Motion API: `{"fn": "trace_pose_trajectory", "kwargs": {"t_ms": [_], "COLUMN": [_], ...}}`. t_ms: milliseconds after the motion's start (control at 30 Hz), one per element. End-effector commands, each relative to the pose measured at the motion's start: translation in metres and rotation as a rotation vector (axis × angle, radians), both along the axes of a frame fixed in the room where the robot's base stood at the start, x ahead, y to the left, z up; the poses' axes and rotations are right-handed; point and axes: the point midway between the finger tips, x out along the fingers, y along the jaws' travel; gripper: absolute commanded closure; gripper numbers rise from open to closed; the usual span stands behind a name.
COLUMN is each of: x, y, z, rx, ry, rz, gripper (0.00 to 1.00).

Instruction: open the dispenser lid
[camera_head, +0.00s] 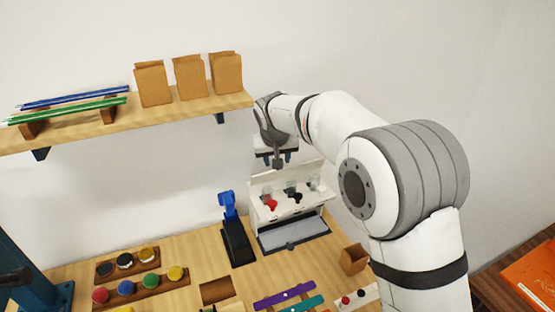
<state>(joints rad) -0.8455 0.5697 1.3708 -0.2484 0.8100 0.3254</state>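The dispenser (313,211) is a white box on the counter near the wall. Its upper part shows a red knob, a black knob and a pale or clear one, and a grey tray-like part is at its front. A white panel stands up behind the knobs at the back; I cannot tell for sure whether this is the lid. My gripper (277,163) points down above the back of the dispenser, in front of the wall. It seems apart from the panel. Its fingers are small and dark, so their opening is unclear. I see nothing held in it.
A wooden shelf (190,110) with paper bags (190,78) and coloured rods is left of my gripper. A blue-and-black stand (236,240) is close left of the dispenser. A small wooden box (354,259), coloured strips and racks of coloured pots (150,281) occupy the counter front.

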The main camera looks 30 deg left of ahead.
Motion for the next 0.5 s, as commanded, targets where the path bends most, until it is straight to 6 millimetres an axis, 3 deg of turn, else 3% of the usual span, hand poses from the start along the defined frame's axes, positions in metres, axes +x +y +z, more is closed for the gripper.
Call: {"fn": "trace_pose_trajectory", "kwargs": {"t_ms": [300, 500], "x": [-0.021, -0.026], "y": [-0.008, -0.012], "z": [0.047, 0.062], "rx": [0.003, 0.001], "ry": [-0.002, 0.000], "rz": [0.002, 0.001], "gripper": [0.59, 0.59]}}
